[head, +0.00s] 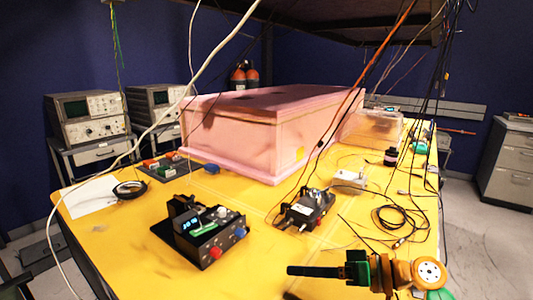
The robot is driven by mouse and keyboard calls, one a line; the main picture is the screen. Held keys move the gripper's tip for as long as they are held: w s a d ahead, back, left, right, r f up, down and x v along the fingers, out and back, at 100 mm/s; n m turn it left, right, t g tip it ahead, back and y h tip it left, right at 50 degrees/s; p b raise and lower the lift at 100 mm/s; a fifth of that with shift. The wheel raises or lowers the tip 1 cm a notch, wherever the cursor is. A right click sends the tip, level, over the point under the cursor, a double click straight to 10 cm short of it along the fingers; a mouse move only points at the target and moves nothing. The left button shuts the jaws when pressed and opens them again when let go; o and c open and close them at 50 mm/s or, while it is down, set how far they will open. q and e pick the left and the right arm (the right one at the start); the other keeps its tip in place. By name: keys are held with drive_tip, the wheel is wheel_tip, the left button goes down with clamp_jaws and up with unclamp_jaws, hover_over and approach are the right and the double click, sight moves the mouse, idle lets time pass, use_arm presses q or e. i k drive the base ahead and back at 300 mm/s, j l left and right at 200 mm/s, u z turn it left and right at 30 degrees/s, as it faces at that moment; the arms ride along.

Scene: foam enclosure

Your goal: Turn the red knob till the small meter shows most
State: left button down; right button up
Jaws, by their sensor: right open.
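A black instrument (205,236) stands on the yellow table, left of centre. Its red knob (215,253) is on the front face, low and near the middle. A small lit display (188,224), blue-green digits on dark, sits on the same instrument; its reading is too small to make out. My right gripper (291,271) is at the lower right, pointing left, open and empty. It is to the right of the red knob and apart from it. My left gripper is not in view.
A second black device (305,211) stands right of the instrument. A large pink foam box (262,130) fills the back of the table. Cables hang from above, and a coiled black cable (400,222) lies at right. Yellow table is clear between instrument and gripper.

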sight(215, 252)
drive_tip(key=k+l, duration=0.1)
drive_tip(key=l, duration=0.3)
drive_tip(key=k+l, duration=0.1)
drive_tip(key=l, duration=0.3)
drive_tip(key=k+l, duration=0.1)
drive_tip(key=l, duration=0.3)
drive_tip(key=k+l, duration=0.1)
drive_tip(key=l, duration=0.3)
